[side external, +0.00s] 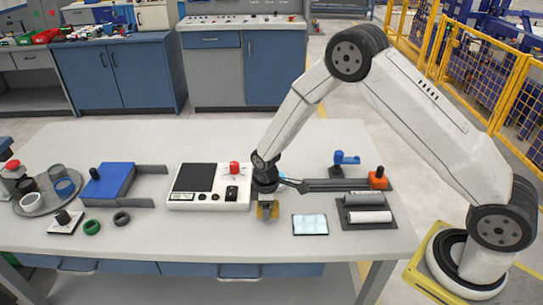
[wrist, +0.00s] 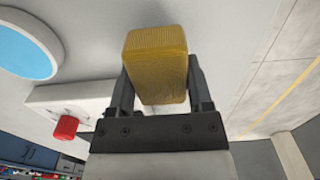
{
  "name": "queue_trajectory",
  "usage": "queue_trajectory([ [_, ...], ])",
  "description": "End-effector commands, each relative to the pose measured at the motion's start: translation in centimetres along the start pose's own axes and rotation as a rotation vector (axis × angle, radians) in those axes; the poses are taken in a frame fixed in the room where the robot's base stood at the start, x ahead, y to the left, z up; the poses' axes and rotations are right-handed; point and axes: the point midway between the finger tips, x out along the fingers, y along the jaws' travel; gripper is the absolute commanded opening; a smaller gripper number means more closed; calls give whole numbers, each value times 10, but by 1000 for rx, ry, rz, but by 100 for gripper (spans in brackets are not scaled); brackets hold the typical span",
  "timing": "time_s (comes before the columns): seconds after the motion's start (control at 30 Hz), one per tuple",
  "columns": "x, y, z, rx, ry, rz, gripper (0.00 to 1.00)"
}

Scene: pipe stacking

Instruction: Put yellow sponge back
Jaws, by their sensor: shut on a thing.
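My gripper (wrist: 160,85) is shut on the yellow sponge (wrist: 157,60), with one dark finger on each side of it in the wrist view. In the side view the sponge (side external: 267,211) hangs below my gripper (side external: 267,203), over the front middle of the grey table (side external: 255,236). It is between the white device and the pale blue pad (side external: 310,224). I cannot tell whether its lower end touches the table. The fingers partly cover it in the side view.
The white device (side external: 208,203) with a red knob (side external: 234,168) is close on the left. A dark tray (side external: 352,221) with rollers is on the right. Blue (side external: 345,158) and orange (side external: 379,178) parts stand behind it. A round tray (side external: 30,207) is far left.

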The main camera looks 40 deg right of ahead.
Motion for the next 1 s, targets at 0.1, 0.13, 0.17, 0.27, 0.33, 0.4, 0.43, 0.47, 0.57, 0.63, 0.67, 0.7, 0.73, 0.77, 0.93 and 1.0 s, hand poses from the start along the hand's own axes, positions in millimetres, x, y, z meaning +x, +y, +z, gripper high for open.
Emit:
queue_trajectory([
  [0.1, 15, -1, 1, 0, -2, -2, 10],
  [0.13, 18, -1, 1, 0, -2, -2, 10],
  [0.17, 20, -1, 1, 0, -2, -2, 10],
  [0.27, 27, -1, 1, 0, -2, -1, 10],
  [0.33, 29, -1, 1, 0, -1, -1, 10],
  [0.4, 29, 0, 1, 0, 0, 0, 10],
  [0.43, 29, 0, 1, 0, 0, 0, 10],
  [0.47, 29, 0, 1, 0, 0, 0, 10],
  [0.57, 29, 0, 1, 0, 0, 0, 10],
  [0.63, 30, -1, 1, 0, -1, 0, 10],
  [0.67, 30, -1, 1, 0, -1, 0, 10],
  [0.7, 31, -1, 1, 0, -1, 0, 10],
  [0.73, 32, -1, 1, 0, -1, 0, 10],
  [0.77, 32, 0, 1, 0, -1, 0, 10],
  [0.93, 32, 0, 1, 0, 0, 0, 100],
  [1.0, 32, 0, 1, 0, -1, 0, 100],
])
